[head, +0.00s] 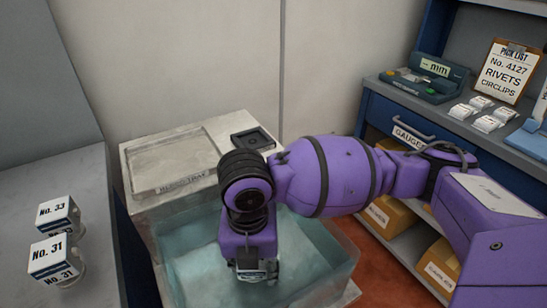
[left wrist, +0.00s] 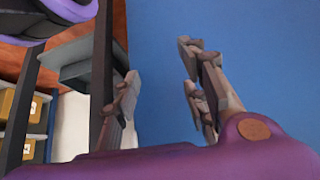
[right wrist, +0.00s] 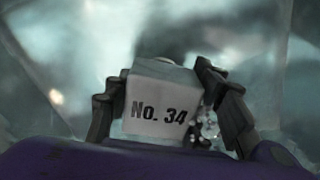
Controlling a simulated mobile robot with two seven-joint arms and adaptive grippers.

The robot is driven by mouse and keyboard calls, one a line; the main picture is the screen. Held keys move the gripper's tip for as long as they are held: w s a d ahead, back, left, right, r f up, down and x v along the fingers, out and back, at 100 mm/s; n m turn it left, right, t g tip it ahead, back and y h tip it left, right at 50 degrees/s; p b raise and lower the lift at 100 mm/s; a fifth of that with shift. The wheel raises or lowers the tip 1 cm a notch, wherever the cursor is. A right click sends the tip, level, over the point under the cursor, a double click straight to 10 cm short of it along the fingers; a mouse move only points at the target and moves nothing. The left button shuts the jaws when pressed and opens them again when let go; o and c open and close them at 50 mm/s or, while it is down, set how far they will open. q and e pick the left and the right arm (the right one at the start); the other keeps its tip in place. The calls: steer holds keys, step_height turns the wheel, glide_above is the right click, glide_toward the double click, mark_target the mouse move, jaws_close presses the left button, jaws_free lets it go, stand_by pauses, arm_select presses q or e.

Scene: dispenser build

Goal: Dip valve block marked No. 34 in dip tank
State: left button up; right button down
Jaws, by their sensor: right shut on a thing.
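The dip tank (head: 190,255), filled with clear teal liquid, is at the bottom centre of the head view. My right gripper (head: 258,270) points down inside it. In the right wrist view my right gripper (right wrist: 170,95) is shut on the white valve block marked No. 34 (right wrist: 160,95), one finger on each side. Murky liquid surrounds it, with small pale bubble-like specks at its right side. In the head view the block is mostly hidden by the gripper and arm. My left gripper (left wrist: 162,90) is open and empty, seen only in the left wrist view, before a blue surface.
Blocks marked No. 33 (head: 58,213) and No. 31 (head: 56,258) stand on the grey bench at left. A shallow tray (head: 165,160) and a small dark square fixture (head: 252,140) lie behind the tank. A blue cabinet (head: 390,120) with a pick list (head: 507,72) is at right.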

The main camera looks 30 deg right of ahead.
arm_select(q)
steer(key=shift+d+f, duration=0.1)
steer(key=shift+f, duration=0.15)
arm_select(e)
steer(key=shift+f, duration=0.2)
arm_select(q)
steer(key=shift+s+f, duration=0.1)
steer(key=shift+s, duration=0.2)
steer(key=shift+f, duration=0.1)
arm_select(e)
steer(key=shift+f, duration=0.6)
steer(key=c, duration=0.9)
jaws_free()
arm_select(q)
steer(key=shift+s, duration=0.15)
